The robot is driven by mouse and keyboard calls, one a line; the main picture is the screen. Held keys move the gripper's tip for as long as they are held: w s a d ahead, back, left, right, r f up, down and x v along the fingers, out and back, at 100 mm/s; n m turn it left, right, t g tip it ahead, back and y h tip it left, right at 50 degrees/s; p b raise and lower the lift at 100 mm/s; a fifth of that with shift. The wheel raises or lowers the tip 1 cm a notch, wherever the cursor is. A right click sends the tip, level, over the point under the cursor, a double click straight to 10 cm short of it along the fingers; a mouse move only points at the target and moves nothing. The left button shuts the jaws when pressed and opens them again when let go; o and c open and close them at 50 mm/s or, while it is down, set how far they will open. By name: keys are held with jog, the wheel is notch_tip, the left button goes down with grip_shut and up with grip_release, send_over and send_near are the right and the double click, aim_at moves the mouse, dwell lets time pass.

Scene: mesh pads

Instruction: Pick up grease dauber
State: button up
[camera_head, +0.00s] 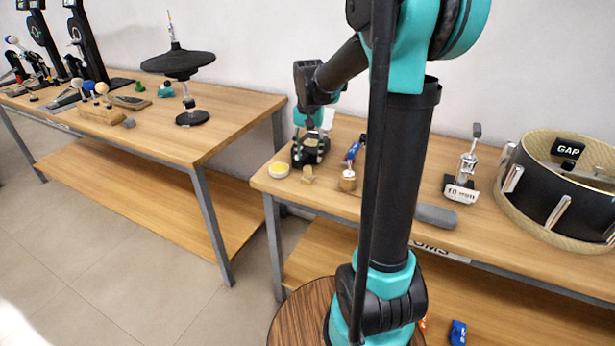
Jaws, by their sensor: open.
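My gripper (310,150) points down over the left end of the right-hand workbench (400,215). Its fingers are apart, and a pale patch shows between them that I cannot identify. I cannot tell for sure which item is the grease dauber. A small wooden piece with a thin upright stem (348,180) stands just right of my gripper, and a small tan wooden piece (307,175) lies just in front of it. Both are apart from the fingers as far as I can see.
A blue tool (354,151) lies right of my gripper. A metal pedal-like stand (464,173), grey block (437,215) and drum (560,190) stand farther right. Another bench (150,130) is at left.

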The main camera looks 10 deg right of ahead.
aim_at(308, 167)
jog(key=shift+w+a+f, duration=0.1)
jog(key=shift+w+f, duration=0.05)
jog(key=shift+f, duration=1.5)
jog(key=shift+w+f, duration=0.1)
jog(key=shift+f, duration=1.5)
jog(key=shift+c, duration=0.3)
grip_shut()
jog(key=shift+r, duration=0.1)
notch_tip(308, 167, up, 20)
